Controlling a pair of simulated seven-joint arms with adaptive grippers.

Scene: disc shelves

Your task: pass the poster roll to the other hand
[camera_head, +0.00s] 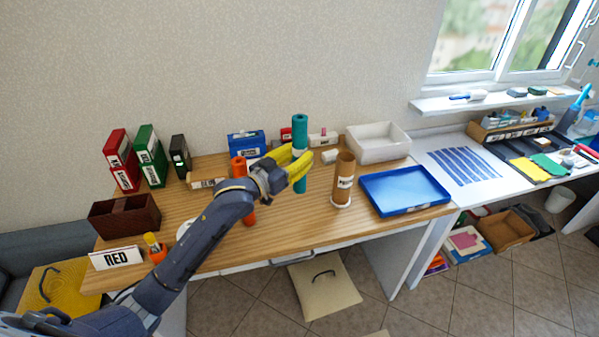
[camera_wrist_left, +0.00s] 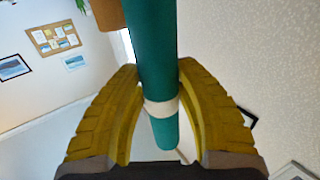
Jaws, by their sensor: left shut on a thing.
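A teal poster roll (camera_head: 300,133) stands upright in the air above the middle of the table, with a pale band around it. My left gripper (camera_head: 299,166) reaches in from the left and its yellow fingers are shut on the roll. In the left wrist view, the roll (camera_wrist_left: 152,62) runs between the two curved fingers (camera_wrist_left: 160,112), and its pale band lies between them. The fingers hide part of the roll in the head view. My right gripper is in neither view.
Red, green and dark binders (camera_head: 150,157) stand at the left.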

